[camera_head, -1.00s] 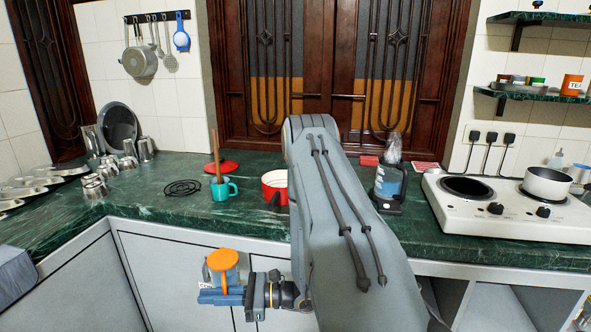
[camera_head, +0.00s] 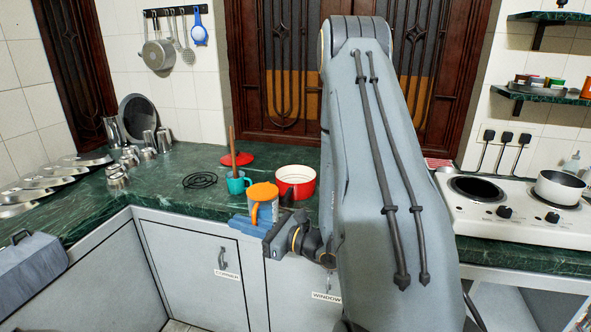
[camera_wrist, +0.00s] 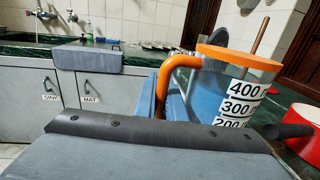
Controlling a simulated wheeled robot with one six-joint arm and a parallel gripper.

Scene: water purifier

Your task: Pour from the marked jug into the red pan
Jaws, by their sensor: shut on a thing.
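The marked jug (camera_head: 263,192) has an orange rim and handle; in the wrist view its clear wall (camera_wrist: 235,95) shows black volume marks such as 400 and 300 on white. A bluish tint shows through the wall, but I cannot tell the liquid level. My gripper (camera_head: 250,226) is shut on the jug's orange handle and holds the jug about upright, in front of the counter edge. The red pan (camera_head: 296,175) stands on the counter just behind and right of the jug, white inside, its dark handle pointing toward me. Part of it also shows in the wrist view (camera_wrist: 304,122).
A teal mug (camera_head: 237,185) with a wooden stick stands left of the pan. A red lid (camera_head: 238,158) and a black wire trivet (camera_head: 200,180) lie nearby. A white stove (camera_head: 500,215) is at right. My arm hides the counter between pan and stove.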

